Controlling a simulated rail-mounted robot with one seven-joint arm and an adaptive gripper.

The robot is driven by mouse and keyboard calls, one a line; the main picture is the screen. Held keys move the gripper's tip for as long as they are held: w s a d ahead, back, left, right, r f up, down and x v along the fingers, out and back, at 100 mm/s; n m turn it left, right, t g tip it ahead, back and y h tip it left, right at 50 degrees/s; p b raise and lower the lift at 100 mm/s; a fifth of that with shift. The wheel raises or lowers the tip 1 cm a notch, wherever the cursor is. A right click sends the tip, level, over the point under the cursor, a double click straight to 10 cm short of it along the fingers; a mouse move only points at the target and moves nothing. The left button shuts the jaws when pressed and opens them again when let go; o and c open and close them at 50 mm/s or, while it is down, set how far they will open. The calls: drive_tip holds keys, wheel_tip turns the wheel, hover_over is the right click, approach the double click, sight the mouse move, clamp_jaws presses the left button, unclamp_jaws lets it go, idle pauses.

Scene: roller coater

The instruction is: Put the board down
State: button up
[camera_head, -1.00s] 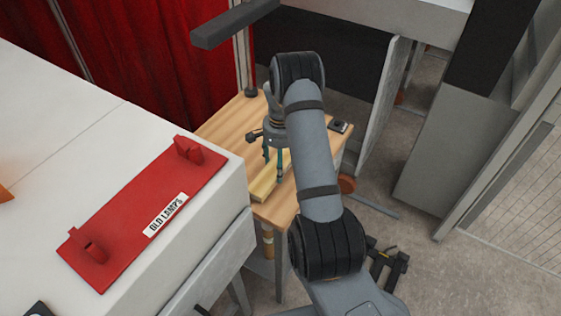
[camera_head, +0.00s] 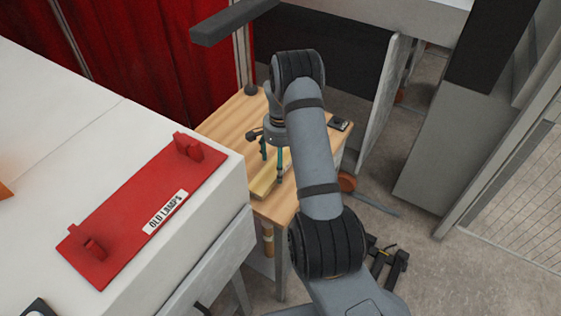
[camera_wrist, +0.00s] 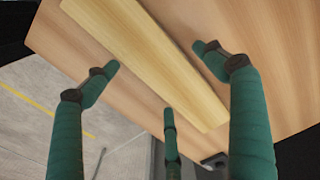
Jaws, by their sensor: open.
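The board (camera_head: 263,186) is a pale yellow wooden strip lying on the brown wooden table (camera_head: 232,119). In the wrist view the board (camera_wrist: 150,62) runs diagonally from upper left to lower right across the tabletop. My gripper (camera_wrist: 156,78) has three green fingers with dark joints. They are spread apart, with the board between and beyond them, and none clearly grips it. In the head view my gripper (camera_head: 272,166) points down over the board. My arm hides part of the board and table there.
A white cabinet (camera_head: 90,130) with a red "OLD LAMPS" holder (camera_head: 140,225) stands left of the table. A small dark object (camera_head: 338,124) sits at the table's right corner. A red curtain (camera_head: 150,60) hangs behind.

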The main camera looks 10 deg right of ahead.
wheel_tip(320, 180, up, 12)
drive_tip(key=b, duration=0.2)
drive_tip(key=shift+r, duration=0.2)
drive_tip(key=c, duration=0.3)
idle(1.7)
